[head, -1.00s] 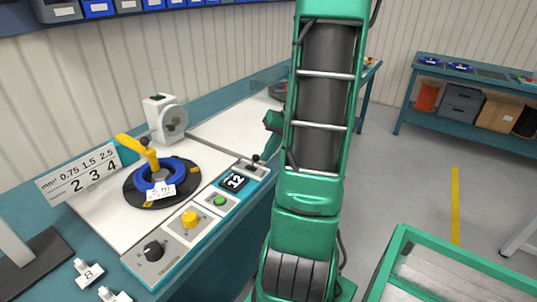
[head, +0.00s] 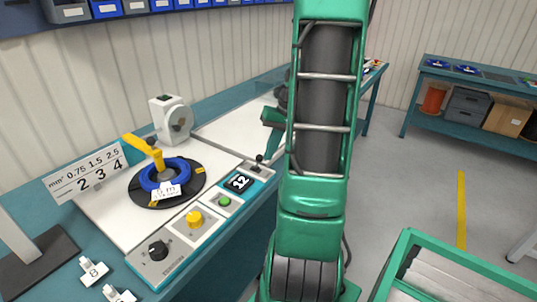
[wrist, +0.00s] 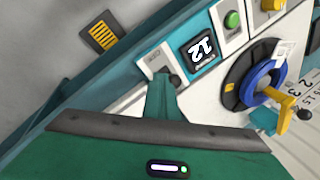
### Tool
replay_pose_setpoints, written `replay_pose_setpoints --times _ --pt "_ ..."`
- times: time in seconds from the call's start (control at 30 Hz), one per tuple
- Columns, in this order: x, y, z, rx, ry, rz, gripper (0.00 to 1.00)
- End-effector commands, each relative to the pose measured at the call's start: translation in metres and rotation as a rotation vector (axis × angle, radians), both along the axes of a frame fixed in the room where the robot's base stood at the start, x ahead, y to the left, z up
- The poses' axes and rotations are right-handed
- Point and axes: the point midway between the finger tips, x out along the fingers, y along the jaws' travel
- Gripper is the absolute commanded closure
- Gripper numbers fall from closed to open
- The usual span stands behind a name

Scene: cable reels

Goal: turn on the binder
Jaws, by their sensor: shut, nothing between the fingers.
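The bench machine has a white and teal control panel (head: 172,262) with a black knob (head: 157,250), a yellow knob (head: 194,219), a green button (head: 224,201) and a display reading 12 (head: 239,182). At its far end is a small black lever switch (head: 259,159). No part is legibly marked as the binder. My gripper (wrist: 161,92) is shut and empty in the wrist view, its green tip over the switch plate (wrist: 150,62), close to the dark lever (wrist: 174,79). Contact cannot be told. In the head view my arm hides much of the gripper.
A blue reel (head: 150,180) sits on the black turntable (head: 200,181) with a yellow crank arm (head: 139,145) above it. A white device with a grey disc (head: 180,119) stands behind. A green-framed cart (head: 455,256) is at lower right.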

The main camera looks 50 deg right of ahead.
Motion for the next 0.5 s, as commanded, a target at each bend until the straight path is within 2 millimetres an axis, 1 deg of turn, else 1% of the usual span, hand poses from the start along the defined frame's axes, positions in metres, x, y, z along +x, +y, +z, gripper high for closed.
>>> replay_pose_setpoints --times 0.03,0.43,0.47,0.5 --pt "0.005 0.002 0.002 -0.002 0.025 0.007 1.0" --pt "0.034 0.005 0.01 -0.028 0.349 0.008 1.0" --pt "0.036 0.005 0.01 -0.029 0.373 0.007 1.0" --pt "0.032 0.003 0.011 -0.028 0.364 0.001 1.0"
